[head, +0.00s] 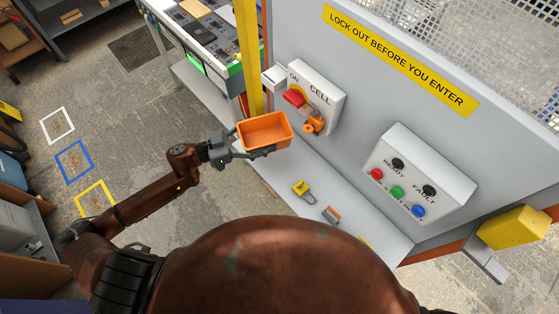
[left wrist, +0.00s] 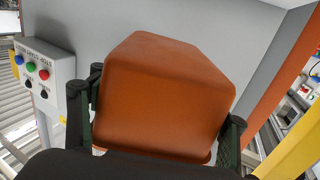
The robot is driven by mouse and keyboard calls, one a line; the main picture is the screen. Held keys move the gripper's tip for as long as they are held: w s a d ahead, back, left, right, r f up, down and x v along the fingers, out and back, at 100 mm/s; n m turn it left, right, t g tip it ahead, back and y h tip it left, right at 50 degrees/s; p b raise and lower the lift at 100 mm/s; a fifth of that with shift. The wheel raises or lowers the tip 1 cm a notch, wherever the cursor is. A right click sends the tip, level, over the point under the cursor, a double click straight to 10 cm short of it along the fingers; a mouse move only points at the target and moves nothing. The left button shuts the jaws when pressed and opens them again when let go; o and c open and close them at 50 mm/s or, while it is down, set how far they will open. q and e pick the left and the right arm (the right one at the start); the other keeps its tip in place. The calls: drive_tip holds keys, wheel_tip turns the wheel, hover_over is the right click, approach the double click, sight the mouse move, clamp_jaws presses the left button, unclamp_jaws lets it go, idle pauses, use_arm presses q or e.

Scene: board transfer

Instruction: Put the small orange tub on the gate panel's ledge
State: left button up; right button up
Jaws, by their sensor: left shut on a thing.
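The small orange tub (head: 264,131) is an open, empty box in the head view. My left gripper (head: 255,143) is shut on the tub and holds it upright over the ledge's far left end. Whether its base touches the ledge cannot be told. In the left wrist view the tub (left wrist: 160,90) fills the middle between the two dark fingers (left wrist: 157,125). The gate panel (head: 360,90) is grey, and its pale ledge (head: 315,182) runs along the foot of it. My right gripper is not in view.
On the ledge lie a yellow padlock-like item (head: 303,188) and a grey-and-orange block (head: 331,214). Above the ledge are the ON/CELL switch box (head: 318,92) with red and orange parts and the button box (head: 418,170). A yellow post (head: 249,55) stands beside the panel's left edge.

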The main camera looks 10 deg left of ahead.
use_arm(q)
wheel_tip(320, 180, down, 9)
drive_tip(key=shift+r+b, duration=0.15)
drive_tip(key=shift+b, duration=0.45)
drive_tip(key=o, duration=1.2)
drive_tip(key=shift+a, duration=0.1)
drive_tip(key=v, duration=1.2)
